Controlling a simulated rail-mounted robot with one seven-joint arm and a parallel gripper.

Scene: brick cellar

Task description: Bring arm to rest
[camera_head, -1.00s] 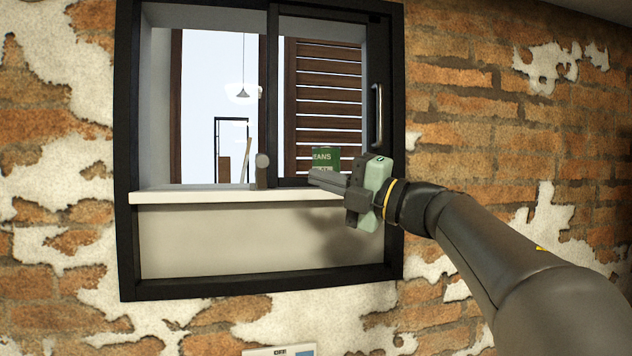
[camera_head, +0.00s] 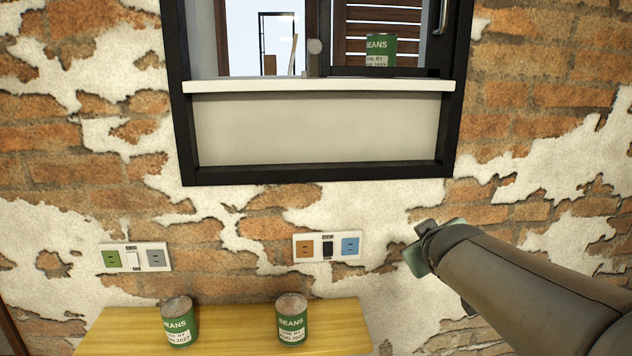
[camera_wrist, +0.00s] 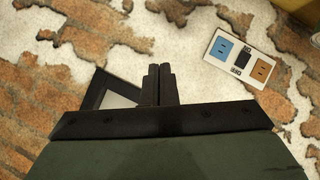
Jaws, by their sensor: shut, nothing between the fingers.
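My gripper shows in the wrist view (camera_wrist: 159,84) with its two dark fingers together and nothing between them. In the head view my arm comes in from the right, and the pale green gripper body (camera_head: 418,258) is at its end, in front of the brick wall below and right of the window. The fingers are hidden there by the arm. The gripper is apart from the cans and the shelf.
A green bean can (camera_head: 380,50) stands on the white window sill (camera_head: 320,86). Two more bean cans, left (camera_head: 179,322) and right (camera_head: 291,318), stand on a wooden shelf (camera_head: 235,325). Socket panels (camera_head: 136,257) and (camera_head: 327,246) are on the wall above it.

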